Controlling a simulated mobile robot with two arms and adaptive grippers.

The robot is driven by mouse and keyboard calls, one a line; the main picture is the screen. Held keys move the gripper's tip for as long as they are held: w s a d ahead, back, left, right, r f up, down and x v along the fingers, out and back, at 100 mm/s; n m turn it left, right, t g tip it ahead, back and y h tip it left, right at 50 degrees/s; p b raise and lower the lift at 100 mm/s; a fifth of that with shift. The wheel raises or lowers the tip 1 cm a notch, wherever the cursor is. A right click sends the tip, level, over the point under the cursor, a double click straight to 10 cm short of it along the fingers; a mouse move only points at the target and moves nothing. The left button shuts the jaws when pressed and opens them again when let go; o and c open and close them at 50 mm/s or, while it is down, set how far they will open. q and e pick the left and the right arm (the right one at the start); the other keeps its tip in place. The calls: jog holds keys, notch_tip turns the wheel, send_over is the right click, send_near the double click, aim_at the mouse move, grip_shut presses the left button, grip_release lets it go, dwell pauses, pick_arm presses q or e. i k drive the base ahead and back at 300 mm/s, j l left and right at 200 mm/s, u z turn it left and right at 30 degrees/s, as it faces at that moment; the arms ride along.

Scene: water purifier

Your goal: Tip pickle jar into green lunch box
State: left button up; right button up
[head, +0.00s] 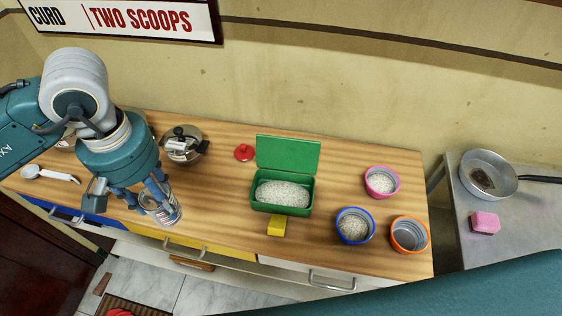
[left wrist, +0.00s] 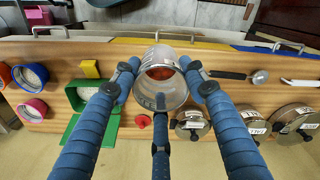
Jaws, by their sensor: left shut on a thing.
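My left gripper (head: 146,196) is shut on a clear, glassy jar (head: 166,211), held near the counter's front edge, left of the lunch box. In the left wrist view its three blue fingers surround the jar (left wrist: 174,97); something reddish shows inside. The jar looks roughly upright; its exact tilt is unclear. The green lunch box (head: 281,209) stands open mid-counter, its lid (head: 288,155) raised at the back and white, rice-like grains inside. Its lid also shows in the left wrist view (left wrist: 88,135). My right gripper is out of view.
A yellow block (head: 276,226) is before the box. Pink (head: 381,194), blue (head: 354,239) and orange (head: 408,249) bowls stand right. A white spoon (head: 50,175) lies far left.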

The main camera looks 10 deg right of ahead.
aim_at(279, 192)
jog(key=i+j, duration=0.1)
jog(key=j, duration=0.2)
jog(key=i+j, duration=0.1)
jog(key=j, duration=0.2)
jog(key=i+j, duration=0.1)
jog(key=j, duration=0.15)
jog(key=j+z, duration=0.1)
jog(key=z, duration=0.25)
jog(key=j+z, duration=0.1)
jog(key=z, duration=0.25)
jog(key=j+z, duration=0.15)
jog(key=z, duration=0.95)
